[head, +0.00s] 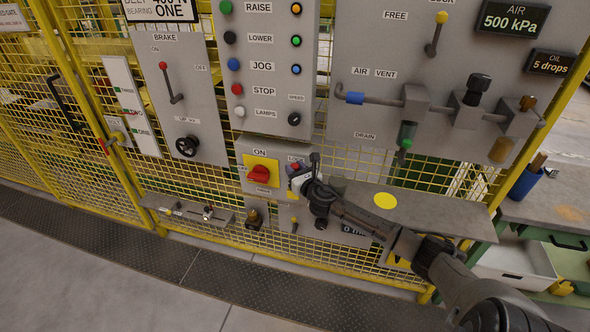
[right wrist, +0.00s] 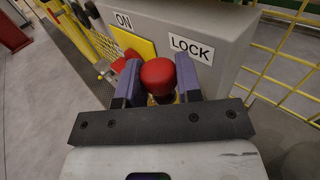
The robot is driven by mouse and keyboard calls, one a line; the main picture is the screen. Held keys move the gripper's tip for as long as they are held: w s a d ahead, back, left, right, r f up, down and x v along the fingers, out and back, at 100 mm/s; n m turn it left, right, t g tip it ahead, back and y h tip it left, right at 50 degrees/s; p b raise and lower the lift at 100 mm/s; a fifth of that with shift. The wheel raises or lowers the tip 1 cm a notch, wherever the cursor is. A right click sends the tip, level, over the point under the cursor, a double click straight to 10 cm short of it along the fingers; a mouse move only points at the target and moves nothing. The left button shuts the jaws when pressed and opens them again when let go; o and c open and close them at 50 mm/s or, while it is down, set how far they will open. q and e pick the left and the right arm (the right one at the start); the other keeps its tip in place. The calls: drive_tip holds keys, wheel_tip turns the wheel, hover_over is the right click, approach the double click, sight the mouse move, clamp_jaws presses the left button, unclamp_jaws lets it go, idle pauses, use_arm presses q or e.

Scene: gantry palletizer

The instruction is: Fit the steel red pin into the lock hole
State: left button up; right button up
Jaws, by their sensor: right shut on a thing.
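My right gripper (head: 299,180) is at the right part of the grey switch box (head: 246,150), by its LOCK label. In the right wrist view, its two fingers (right wrist: 160,92) are shut on the red pin (right wrist: 158,74), whose round red head shows between them, in front of the box face below the LOCK label. The pin's shank and the lock hole are hidden, so I cannot tell whether the pin is in the hole. A red rotary switch (head: 260,174) on a yellow plate sits left of the gripper under the ON label. My left gripper is not in view.
A grey shelf (head: 430,213) with a yellow disc (head: 385,201) is right of the gripper. A small rail (head: 186,208) is at the lower left. Control panels (head: 268,60) and yellow mesh fence stand behind and above. The floor in front is clear.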

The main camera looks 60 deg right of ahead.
idle(0.3)
idle(0.5)
drive_tip(key=shift+f+b, duration=0.5)
drive_tip(key=shift+f, duration=0.4)
drive_tip(key=shift+f+b, duration=0.65)
drive_tip(key=shift+f, duration=0.25)
drive_tip(key=shift+f+b, duration=0.6)
drive_tip(key=shift+f, duration=0.15)
drive_tip(key=o, duration=0.9)
drive_tip(key=shift+o, duration=0.6)
